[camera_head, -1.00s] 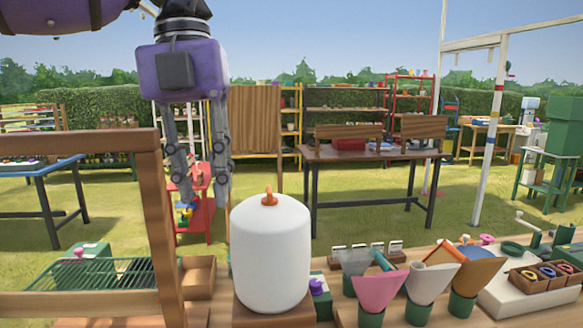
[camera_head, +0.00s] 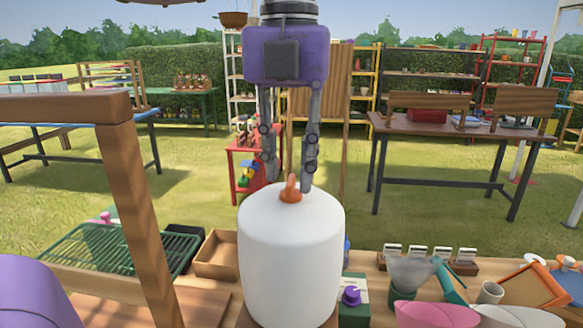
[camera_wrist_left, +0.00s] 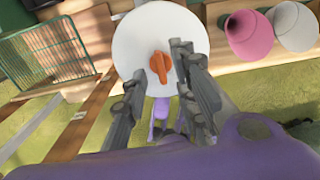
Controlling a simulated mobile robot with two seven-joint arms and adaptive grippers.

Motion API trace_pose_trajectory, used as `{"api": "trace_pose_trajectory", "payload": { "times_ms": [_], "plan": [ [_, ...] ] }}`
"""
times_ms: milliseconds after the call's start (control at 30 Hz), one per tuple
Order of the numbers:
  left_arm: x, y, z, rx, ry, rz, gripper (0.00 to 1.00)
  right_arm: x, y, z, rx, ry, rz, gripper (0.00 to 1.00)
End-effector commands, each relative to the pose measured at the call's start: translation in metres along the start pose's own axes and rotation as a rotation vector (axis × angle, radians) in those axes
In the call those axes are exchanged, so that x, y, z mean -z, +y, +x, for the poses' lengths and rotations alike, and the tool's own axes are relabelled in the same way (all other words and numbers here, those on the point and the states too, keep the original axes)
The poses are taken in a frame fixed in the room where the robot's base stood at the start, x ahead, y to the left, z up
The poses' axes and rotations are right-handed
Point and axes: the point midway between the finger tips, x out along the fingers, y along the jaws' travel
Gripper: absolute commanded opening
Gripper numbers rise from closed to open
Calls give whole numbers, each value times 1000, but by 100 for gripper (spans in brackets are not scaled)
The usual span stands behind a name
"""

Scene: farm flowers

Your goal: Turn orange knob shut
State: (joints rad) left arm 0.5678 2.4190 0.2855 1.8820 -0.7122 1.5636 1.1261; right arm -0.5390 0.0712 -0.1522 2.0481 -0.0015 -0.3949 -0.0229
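The orange knob (camera_head: 290,191) sits on top of a white rounded tank (camera_head: 290,262) on the wooden bench. In the left wrist view the knob (camera_wrist_left: 160,66) stands near the middle of the tank's round top (camera_wrist_left: 135,40). My left gripper (camera_head: 288,184) points down at the tank top, its two grey fingers apart. The fingertips show on either side of the knob, also in the left wrist view (camera_wrist_left: 160,62). I see a gap between knob and fingers; whether they touch the tank top I cannot tell. My right gripper is out of view.
A wooden frame post (camera_head: 138,205) and a green wire rack (camera_head: 110,250) stand left of the tank. A small wooden box (camera_head: 216,256) is beside it. Pink pots (camera_head: 437,314) and a green box with a purple knob (camera_head: 354,300) are on the right.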

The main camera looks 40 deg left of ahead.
Motion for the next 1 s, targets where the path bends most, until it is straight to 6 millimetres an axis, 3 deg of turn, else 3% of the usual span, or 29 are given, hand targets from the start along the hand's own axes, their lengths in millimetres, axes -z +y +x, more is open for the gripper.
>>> {"api": "trace_pose_trajectory", "payload": {
  "times_ms": [133, 433, 633, 1000],
  "plan": [
    [0, 0, 13, 0, 1, 0, 27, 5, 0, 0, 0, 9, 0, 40],
    [0, 0, 15, 1, 0, -1, 27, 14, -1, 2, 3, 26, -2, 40],
    [0, 0, 15, 0, 0, -1, 0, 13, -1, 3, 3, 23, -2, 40],
    [0, 0, 15, 0, 0, 17, 0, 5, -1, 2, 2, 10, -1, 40]
  ]
}}
